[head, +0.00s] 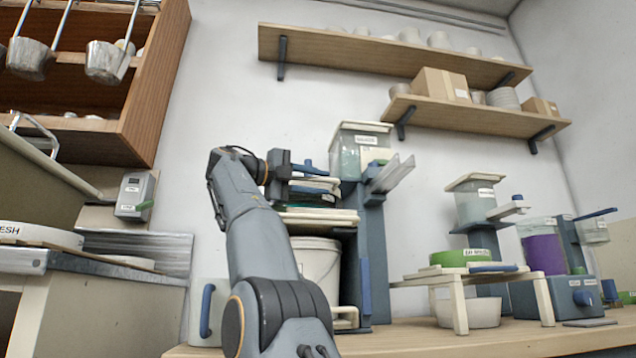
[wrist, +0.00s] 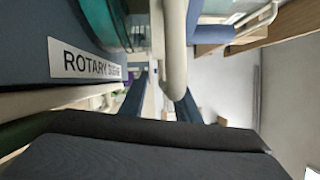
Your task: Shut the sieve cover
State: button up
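The rotary sieve (head: 316,198) is a stack of blue, cream and teal layers above a cream bucket (head: 318,264) on the wooden bench. Its white ROTARY SIEVE label (wrist: 88,62) fills the left of the wrist view. My gripper (head: 300,174) is at the upper left of this stack. In the wrist view its two blue fingers (wrist: 160,95) are apart with a gap between them. A rounded cream bar (wrist: 174,50) lies close by the right finger; I cannot tell if they touch. The cover's angle is hard to tell, because my gripper partly hides it.
A clear hopper (head: 362,150) on a blue-grey column stands just right of the sieve, with pale tilted plates (head: 390,174) jutting out. A cream stand (head: 460,290) with a green-rimmed sieve (head: 462,257) is farther right. Shelves (head: 390,60) hang above. The bench front (head: 400,342) is clear.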

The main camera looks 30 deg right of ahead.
jog(key=a, duration=0.7)
jog(key=shift+s+a+f, duration=0.25)
jog(key=shift+a+f, duration=0.05)
jog(key=shift+a, duration=0.1)
